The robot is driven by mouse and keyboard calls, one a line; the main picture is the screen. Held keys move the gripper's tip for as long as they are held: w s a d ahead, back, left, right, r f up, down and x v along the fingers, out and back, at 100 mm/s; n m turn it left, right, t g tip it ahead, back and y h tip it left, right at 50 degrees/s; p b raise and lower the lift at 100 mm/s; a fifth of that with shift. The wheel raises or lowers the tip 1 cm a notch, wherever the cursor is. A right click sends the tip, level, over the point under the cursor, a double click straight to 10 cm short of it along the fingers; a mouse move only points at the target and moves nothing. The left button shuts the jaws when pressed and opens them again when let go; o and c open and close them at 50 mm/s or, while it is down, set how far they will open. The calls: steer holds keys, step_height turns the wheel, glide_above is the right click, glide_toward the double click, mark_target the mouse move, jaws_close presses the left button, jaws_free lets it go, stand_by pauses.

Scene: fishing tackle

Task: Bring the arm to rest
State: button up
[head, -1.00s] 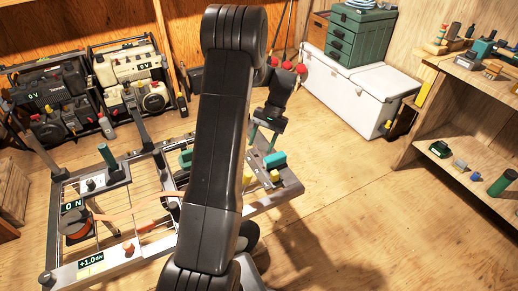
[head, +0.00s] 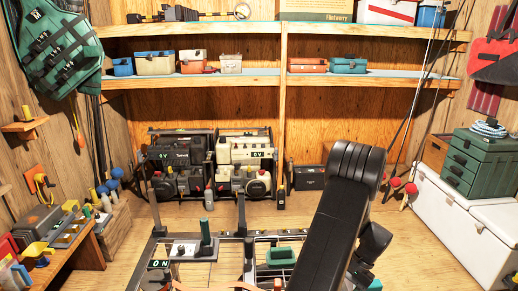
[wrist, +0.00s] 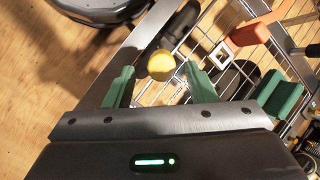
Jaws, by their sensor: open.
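My arm (head: 335,225) rises at the lower right of the head view, bent at a dark elbow near the top. The head view does not show my gripper's fingers clearly. In the wrist view my gripper (wrist: 160,86) has its two green fingers apart, with nothing held between them. A yellow-ended dark knob (wrist: 160,65) shows just beyond the fingertips; whether it touches them I cannot tell.
A metal frame with a wire grid (head: 222,268) lies below the arm. In the wrist view a green block (wrist: 280,95) and an orange piece (wrist: 250,34) are right of the fingers. Two generators (head: 180,165) (head: 245,165), a white chest (head: 460,235) and shelves stand around.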

steer(key=shift+x, duration=1.6)
steer(key=v, duration=1.4)
steer(key=x, duration=1.4)
steer(key=shift+a+r, duration=0.1)
steer(key=shift+a, duration=0.1)
steer(key=shift+s+a+r+h+p, duration=0.1)
steer(key=shift+a+r+h+p, duration=0.15)
steer(key=shift+a, duration=0.3)
steer(key=shift+a+h, duration=0.2)
steer(key=shift+h, duration=0.05)
